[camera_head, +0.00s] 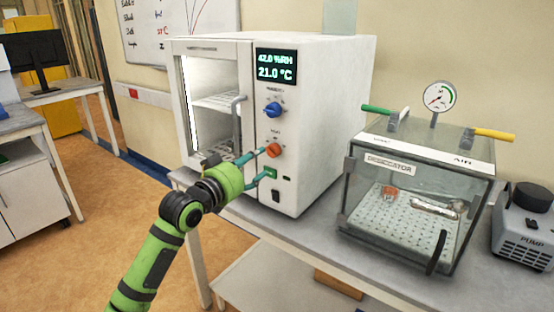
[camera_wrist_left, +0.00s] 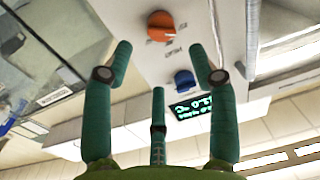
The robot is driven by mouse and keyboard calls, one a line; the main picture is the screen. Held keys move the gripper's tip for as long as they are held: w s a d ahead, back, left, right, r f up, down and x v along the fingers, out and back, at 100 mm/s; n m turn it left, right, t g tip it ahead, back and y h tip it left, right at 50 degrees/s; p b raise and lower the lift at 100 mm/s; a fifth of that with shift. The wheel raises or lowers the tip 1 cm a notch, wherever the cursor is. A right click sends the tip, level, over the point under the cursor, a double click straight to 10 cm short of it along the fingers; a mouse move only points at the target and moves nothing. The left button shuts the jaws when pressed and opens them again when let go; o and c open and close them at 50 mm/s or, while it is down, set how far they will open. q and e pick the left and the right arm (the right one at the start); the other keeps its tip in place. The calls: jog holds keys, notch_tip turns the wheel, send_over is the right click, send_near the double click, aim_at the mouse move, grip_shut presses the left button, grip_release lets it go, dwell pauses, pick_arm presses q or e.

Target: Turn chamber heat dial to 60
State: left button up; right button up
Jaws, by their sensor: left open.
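The white chamber (camera_head: 310,110) stands on the bench with a display reading 42.0 %RH and 21.0 °C. Its orange dial (camera_head: 273,150) sits below the blue dial (camera_head: 273,109) on the front panel. My left gripper (camera_head: 262,164) is open in front of the panel, close to the orange dial. In the left wrist view, the orange dial (camera_wrist_left: 160,26) lies ahead of the spread fingers (camera_wrist_left: 164,55), with a visible gap to them. The blue dial (camera_wrist_left: 185,82) is also there. The dial markings are too small to read. My right gripper is not in view.
A glass desiccator (camera_head: 415,200) with green and yellow handles stands to the right, with a pump (camera_head: 525,222) beyond it. The chamber's door handle (camera_head: 237,125) stands out left of the panel. A green button (camera_head: 270,173) and black switch (camera_head: 276,196) lie below the orange dial.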

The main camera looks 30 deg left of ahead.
aim_at(269, 152)
pick_arm(q)
jog(key=w+p, duration=0.1)
jog(key=w, duration=0.5)
jog(key=shift+a+p, duration=0.2)
jog(key=shift+p, duration=0.15)
jog(key=shift+w+f, duration=0.1)
jog(key=shift+w, duration=0.3)
jog(key=shift+c, duration=0.4)
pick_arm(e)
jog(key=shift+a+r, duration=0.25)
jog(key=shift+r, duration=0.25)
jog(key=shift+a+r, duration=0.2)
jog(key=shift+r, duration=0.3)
pick_arm(q)
jog(key=c, duration=1.1)
